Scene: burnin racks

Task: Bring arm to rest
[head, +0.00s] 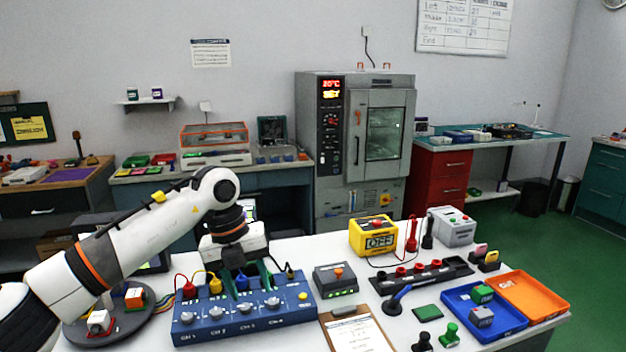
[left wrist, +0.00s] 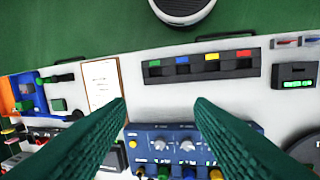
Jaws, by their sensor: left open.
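My left arm (head: 130,232) reaches in from the left in the head view, over the white table. My left gripper (head: 247,282) points down just behind and above the blue channel box (head: 245,322). Its green fingers are spread wide in the left wrist view (left wrist: 158,104), with nothing between them. The blue box (left wrist: 160,146) shows beyond the fingers there, partly hidden by them. Red, yellow and blue plugs stand along the box's back edge, close to the gripper; I cannot tell whether a finger touches any. My right gripper is in neither view.
A clipboard (head: 357,333), a grey box with an orange button (head: 335,280), a black socket strip (head: 421,275), a yellow meter (head: 373,236) and blue (head: 484,312) and orange (head: 534,297) trays crowd the table. A round dark stand (head: 75,333) lies under my arm.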

